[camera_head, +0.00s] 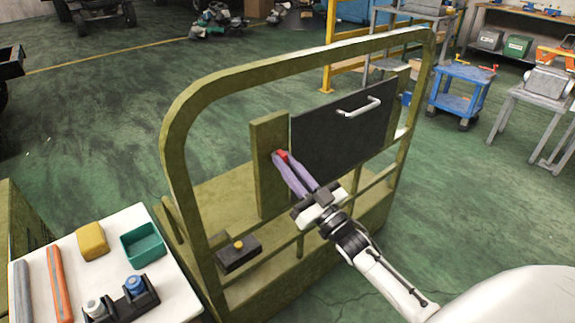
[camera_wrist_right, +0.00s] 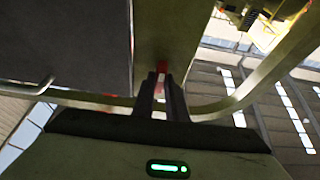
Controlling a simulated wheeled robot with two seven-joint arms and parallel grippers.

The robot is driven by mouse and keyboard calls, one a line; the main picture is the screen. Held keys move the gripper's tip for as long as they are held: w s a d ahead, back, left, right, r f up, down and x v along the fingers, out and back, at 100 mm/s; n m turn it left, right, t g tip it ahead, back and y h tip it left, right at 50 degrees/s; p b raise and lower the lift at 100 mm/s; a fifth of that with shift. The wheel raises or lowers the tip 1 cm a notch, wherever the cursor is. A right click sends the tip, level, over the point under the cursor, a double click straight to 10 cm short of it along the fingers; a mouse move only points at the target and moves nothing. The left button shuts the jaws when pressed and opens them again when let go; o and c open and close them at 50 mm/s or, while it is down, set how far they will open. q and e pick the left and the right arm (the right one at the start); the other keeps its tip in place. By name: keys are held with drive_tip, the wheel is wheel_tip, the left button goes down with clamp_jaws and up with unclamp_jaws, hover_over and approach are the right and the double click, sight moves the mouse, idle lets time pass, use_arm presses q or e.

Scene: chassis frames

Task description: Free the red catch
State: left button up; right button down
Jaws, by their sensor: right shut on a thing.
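The red catch (camera_head: 282,154) sits on the olive upright post (camera_head: 268,185), beside the dark panel (camera_head: 340,125) with its pale handle (camera_head: 358,108). My right gripper (camera_head: 285,160) reaches in from the lower right, its purple fingers closed on the catch. In the right wrist view the gripper (camera_wrist_right: 161,85) shows its two dark fingers close together, with red (camera_wrist_right: 161,66) at and between their tips. The fingers hide most of the catch, so its exact position cannot be told. The dark panel (camera_wrist_right: 65,50) stands upright and looks flush beside the post. My left gripper is not in view.
An olive tubular frame (camera_head: 300,60) arches around the panel and post. A white table (camera_head: 180,285) at lower left holds a teal bin (camera_head: 143,244), a yellow block (camera_head: 92,240) and other items.

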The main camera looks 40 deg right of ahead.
drive_tip(key=shift+n, duration=0.6)
drive_tip(key=shift+d+r+n+g+y+p, duration=0.1)
drive_tip(key=shift+n+g+y+p, duration=0.7)
drive_tip(key=shift+n, duration=2.75)
drive_tip(key=shift+n+g+y+p, duration=0.25)
drive_tip(key=shift+n+g+y, duration=1.05)
drive_tip(key=shift+n, duration=2.2)
drive_tip(key=shift+d+r+n+g+y+p, duration=0.1)
drive_tip(key=shift+n+g+y+p, duration=0.7)
drive_tip(key=shift+n, duration=2.75)
drive_tip(key=shift+f+g, duration=0.1)
drive_tip(key=shift+g, duration=0.3)
drive_tip(key=c, duration=1.8)
unclamp_jaws()
drive_tip(key=shift+o, duration=0.2)
drive_tip(key=shift+s, duration=0.1)
